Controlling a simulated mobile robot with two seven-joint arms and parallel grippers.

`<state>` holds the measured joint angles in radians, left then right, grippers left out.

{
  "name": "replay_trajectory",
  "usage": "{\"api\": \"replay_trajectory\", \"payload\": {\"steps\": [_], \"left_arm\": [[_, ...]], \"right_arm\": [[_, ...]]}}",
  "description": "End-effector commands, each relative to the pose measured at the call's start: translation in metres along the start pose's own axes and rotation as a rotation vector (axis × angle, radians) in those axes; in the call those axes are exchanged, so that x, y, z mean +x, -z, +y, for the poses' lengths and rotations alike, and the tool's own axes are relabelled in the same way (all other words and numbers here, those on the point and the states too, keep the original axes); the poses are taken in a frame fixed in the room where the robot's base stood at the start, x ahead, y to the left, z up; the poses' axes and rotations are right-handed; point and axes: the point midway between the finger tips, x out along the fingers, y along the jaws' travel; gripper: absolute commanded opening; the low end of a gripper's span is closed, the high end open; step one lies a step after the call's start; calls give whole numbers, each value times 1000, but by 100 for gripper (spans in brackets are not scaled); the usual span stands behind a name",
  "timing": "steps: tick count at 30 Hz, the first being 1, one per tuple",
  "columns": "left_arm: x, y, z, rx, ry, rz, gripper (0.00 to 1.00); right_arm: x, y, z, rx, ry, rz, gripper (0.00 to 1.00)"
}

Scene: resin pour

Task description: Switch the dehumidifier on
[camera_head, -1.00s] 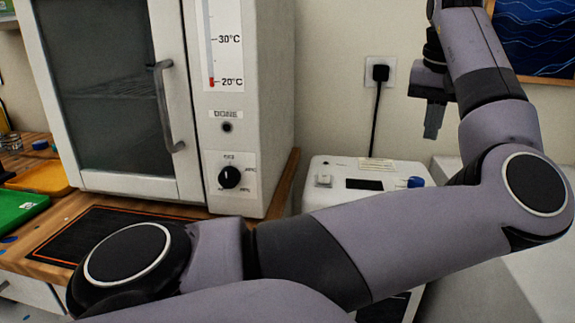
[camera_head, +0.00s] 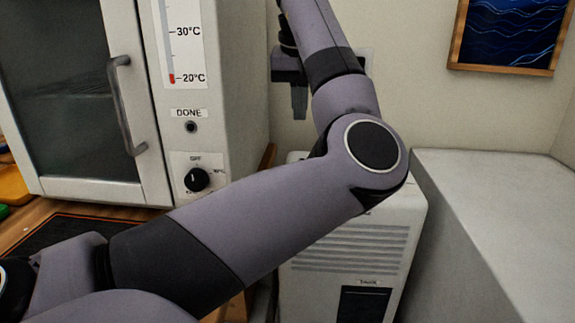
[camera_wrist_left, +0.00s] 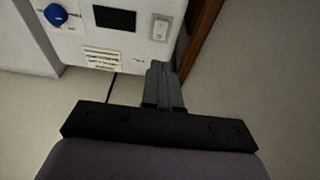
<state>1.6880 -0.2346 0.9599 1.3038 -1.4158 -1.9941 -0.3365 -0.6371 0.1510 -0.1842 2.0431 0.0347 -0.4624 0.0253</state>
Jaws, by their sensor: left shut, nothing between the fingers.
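The dehumidifier (camera_head: 345,250) is a white floor unit with a louvred front, right of the oven. My left arm covers most of its top in the head view. The left wrist view shows its top panel (camera_wrist_left: 128,50) with a blue knob (camera_wrist_left: 56,14), a dark display (camera_wrist_left: 114,18) and a pale rocker switch (camera_wrist_left: 160,28). I cannot tell which way the switch is set. My left gripper (camera_head: 299,116) is shut and empty, pointing down above the unit's back left. In the left wrist view its fingertips (camera_wrist_left: 162,64) appear just short of the switch. My right gripper is not in view.
A white oven (camera_head: 235,80) with a dial (camera_head: 197,179) stands close on the left, on a wooden bench (camera_head: 30,215). A pale grey block (camera_head: 490,215) stands to the right. A framed picture (camera_head: 510,35) hangs on the wall behind.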

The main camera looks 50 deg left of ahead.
Motion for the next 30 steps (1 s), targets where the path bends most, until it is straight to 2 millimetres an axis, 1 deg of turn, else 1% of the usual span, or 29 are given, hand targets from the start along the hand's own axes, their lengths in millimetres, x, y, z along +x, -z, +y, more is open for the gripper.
{"api": "replay_trajectory", "payload": {"steps": [7, 11, 14, 24, 26, 30], "left_arm": [[0, 0, 0, 0, 0, 0, 0], [6, 0, 0, 0, 0, -2, 0], [19, -1, 0, 0, 0, -2, 0], [91, -1, 0, 1, 0, -3, 0], [102, -1, 0, 1, 0, -2, 0], [123, -9, 0, 0, 0, -1, 0]], "right_arm": [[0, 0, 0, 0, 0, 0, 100], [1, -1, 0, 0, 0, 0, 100], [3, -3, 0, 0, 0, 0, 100], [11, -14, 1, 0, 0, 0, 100], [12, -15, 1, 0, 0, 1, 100], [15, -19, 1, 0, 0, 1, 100]]}}
